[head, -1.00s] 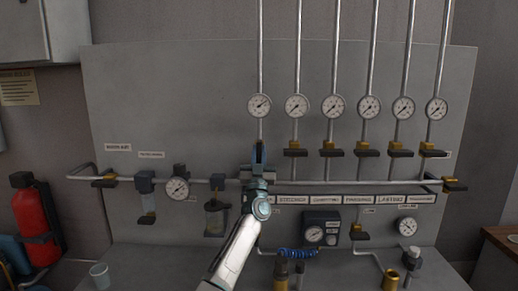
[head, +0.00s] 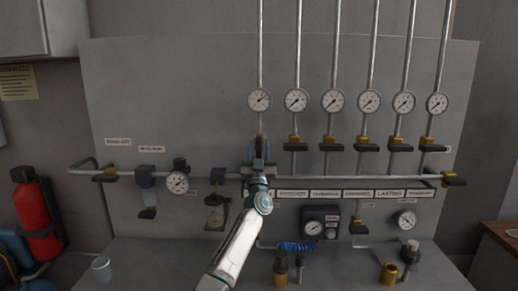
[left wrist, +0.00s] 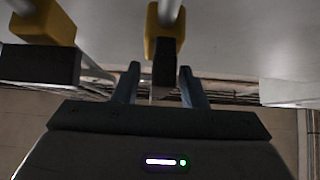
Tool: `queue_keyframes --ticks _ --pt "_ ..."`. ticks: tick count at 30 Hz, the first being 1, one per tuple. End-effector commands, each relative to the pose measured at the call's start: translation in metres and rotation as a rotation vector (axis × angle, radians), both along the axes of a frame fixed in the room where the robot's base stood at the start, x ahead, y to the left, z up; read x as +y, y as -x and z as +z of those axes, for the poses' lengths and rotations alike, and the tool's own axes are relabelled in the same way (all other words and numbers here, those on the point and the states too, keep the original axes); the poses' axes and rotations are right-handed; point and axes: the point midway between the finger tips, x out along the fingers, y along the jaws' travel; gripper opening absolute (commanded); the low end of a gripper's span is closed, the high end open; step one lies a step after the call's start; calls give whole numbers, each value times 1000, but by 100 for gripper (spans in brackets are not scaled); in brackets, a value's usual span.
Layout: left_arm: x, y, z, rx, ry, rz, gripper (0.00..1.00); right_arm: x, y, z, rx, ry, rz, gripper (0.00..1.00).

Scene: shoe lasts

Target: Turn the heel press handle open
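A row of valves with yellow bodies and dark handles sits under the gauges in the head view. My left gripper (head: 259,148) is at the leftmost valve of this row, whose yellow body (head: 261,137) shows just above it. In the left wrist view, the valve's dark handle (left wrist: 165,66) stands between my two blue-grey fingers (left wrist: 160,84), narrow and upright below its yellow body. Gaps show on both sides, so the fingers are open around it. My arm hides the label under this valve, so I cannot read whether it says heel press. My right gripper is not in view.
A neighbouring valve's dark handle (left wrist: 40,65) is close to the fingers. A horizontal pipe (head: 310,182) runs just below the row, with a gauge (head: 178,182) and filter bowl (head: 216,214) left of my arm.

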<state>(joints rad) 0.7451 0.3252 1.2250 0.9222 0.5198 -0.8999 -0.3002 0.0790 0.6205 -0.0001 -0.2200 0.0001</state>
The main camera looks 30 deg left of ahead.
Motion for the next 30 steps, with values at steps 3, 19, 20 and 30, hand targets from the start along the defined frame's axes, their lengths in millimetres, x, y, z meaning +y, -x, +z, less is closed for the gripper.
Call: queue_keyframes --ticks 3,19,20,30 --pt "-2 2 -5 1 0 -1 38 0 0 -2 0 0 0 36" --pt "-37 57 -71 1 0 -1 38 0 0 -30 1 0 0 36" --pt "-38 59 -73 1 1 0 38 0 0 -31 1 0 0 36" --pt "-41 64 -77 0 0 0 38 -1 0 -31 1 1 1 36"
